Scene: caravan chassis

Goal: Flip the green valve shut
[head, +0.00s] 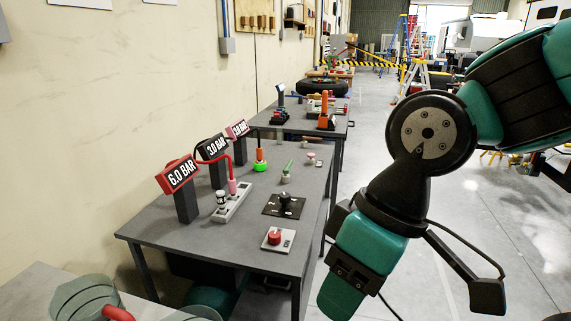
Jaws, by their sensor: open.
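The green valve (286,172) stands on the grey workbench near its middle, right of the green-ringed orange fitting. It has a thin green lever, tilted a little from upright, on a small pale base. It is small in view, and whether it is open or shut cannot be told. My gripper (345,283) is at the end of my teal and black arm, low and right of centre. It is open, with no object seen in it, and appears well in front of the valve, apart from it. Its fingertips are hard to make out.
Around the valve stand a black knob on a plate (284,205), a red button box (277,239), a white block with pegs (231,203) and BAR signs (177,174). A second bench (290,124) stands behind. Open floor lies right.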

